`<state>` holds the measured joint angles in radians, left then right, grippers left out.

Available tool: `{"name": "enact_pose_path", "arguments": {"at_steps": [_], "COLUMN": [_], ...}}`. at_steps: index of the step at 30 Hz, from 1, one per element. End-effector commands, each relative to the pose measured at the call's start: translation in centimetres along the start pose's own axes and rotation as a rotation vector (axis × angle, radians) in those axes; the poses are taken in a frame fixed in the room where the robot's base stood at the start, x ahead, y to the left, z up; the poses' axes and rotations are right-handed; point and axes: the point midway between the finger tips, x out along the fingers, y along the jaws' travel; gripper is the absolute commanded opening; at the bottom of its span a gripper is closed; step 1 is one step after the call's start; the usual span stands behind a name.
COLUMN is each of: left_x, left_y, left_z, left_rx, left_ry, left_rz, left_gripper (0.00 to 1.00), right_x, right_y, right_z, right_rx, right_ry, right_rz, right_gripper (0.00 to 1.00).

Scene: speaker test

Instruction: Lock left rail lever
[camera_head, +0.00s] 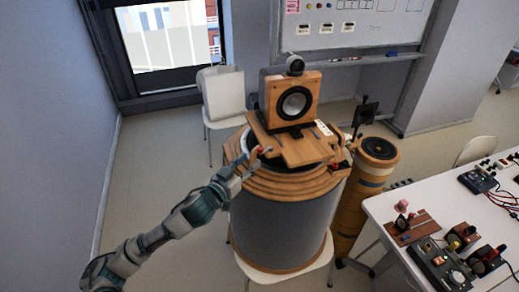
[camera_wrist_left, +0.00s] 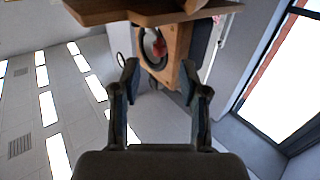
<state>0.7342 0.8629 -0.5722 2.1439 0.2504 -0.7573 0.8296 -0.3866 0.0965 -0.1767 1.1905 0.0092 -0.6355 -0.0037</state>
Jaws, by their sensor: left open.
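A wooden speaker box (camera_head: 293,99) with a dark round cone stands on a wooden platform (camera_head: 294,150) on top of a large grey drum with stacked wooden rings (camera_head: 285,188). A small red and orange part (camera_head: 256,152), apparently the left rail lever, sits at the platform's left edge. My left gripper (camera_head: 246,163) is close beside it, and contact cannot be told. In the left wrist view my left gripper (camera_wrist_left: 161,72) is open with nothing between its fingers; the platform's underside (camera_wrist_left: 150,12) and the speaker (camera_wrist_left: 178,50) are beyond. My right gripper is not in view.
A second red part (camera_head: 345,165) is at the drum's right side. A wooden cylinder (camera_head: 362,190) stands right of the drum. A white table (camera_head: 390,207) with electronic devices is at right. A white chair (camera_head: 222,100) stands behind. The floor at left is clear.

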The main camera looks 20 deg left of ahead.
Motion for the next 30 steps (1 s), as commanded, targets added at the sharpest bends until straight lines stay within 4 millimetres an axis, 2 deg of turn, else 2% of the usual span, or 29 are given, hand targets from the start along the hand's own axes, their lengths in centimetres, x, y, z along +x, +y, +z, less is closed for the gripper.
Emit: {"name": "enact_pose_path", "arguments": {"at_steps": [3, 9, 15, 23, 28, 30], "left_x": [2.8, 5.9, 7.2, 7.2, 7.2, 7.2], "left_y": [-0.1, -0.3, -0.3, -0.2, -0.2, -0.3], "left_z": [-0.1, 0.0, 0.1, 0.1, 0.1, 0.1], "left_rx": [-0.002, -0.002, -0.001, -0.001, 0.0, 0.0], "left_ry": [0.001, 0.001, 0.0, 0.0, 0.0, 0.0], "left_rz": [0.0, 0.0, 0.0, 0.0, -0.001, -0.002], "left_gripper": [0.44, 0.44, 0.44, 0.44, 0.01, 0.0], "right_x": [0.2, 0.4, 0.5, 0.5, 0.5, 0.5], "right_y": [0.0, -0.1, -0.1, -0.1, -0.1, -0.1], "right_z": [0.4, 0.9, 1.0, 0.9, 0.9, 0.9], "right_rx": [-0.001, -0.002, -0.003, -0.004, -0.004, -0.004], "right_ry": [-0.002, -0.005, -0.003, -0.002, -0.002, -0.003], "right_rz": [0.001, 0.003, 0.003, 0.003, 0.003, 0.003], "right_gripper": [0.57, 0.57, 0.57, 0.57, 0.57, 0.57]}}
